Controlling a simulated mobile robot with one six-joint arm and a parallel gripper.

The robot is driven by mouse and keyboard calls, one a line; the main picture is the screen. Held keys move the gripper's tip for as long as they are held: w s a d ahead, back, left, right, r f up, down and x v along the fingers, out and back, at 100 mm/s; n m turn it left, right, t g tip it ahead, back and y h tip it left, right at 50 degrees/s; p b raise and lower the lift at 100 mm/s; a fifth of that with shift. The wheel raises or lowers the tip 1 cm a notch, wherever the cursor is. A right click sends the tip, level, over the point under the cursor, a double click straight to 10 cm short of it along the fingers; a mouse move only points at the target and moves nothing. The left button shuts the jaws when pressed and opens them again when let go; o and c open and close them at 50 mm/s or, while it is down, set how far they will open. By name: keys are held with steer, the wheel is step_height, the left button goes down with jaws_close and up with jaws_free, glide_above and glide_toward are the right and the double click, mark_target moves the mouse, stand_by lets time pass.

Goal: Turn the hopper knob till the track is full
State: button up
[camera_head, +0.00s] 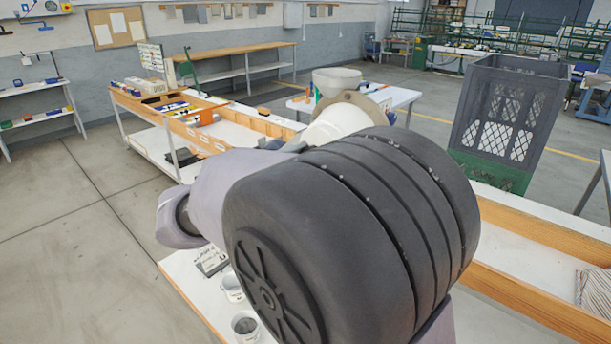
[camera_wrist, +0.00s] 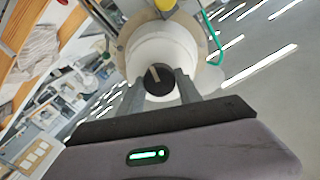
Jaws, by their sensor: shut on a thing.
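In the wrist view the dark round hopper knob (camera_wrist: 161,86) with a pale pointer mark sits on the front of the white hopper body (camera_wrist: 155,48). My gripper (camera_wrist: 159,82) has its two grey fingers on either side of the knob and is shut on it. In the head view the pale hopper bowl (camera_head: 337,79) stands beyond my arm, which hides the knob and most of my gripper. I cannot make out the track or how full it is in either view.
A green tube (camera_wrist: 212,38) runs beside the hopper. In the head view a dark mesh crate (camera_head: 508,105) stands at the right. White mugs (camera_head: 245,326) stand on the near bench below my arm. A long wood-edged bench (camera_head: 230,122) lies at the left. Open floor (camera_head: 75,215) shows at the left.

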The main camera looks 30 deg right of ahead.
steer(key=m+b, duration=0.7)
steer(key=b, duration=0.1)
steer(key=shift+f+y, duration=0.15)
steer(key=shift+y, duration=0.15)
steer(key=shift+m, duration=0.4)
steer(key=o, duration=1.4)
steer(key=shift+c, duration=0.2)
steer(key=p+v, duration=0.2)
steer(key=v, duration=1.5)
steer(key=shift+a, duration=0.2)
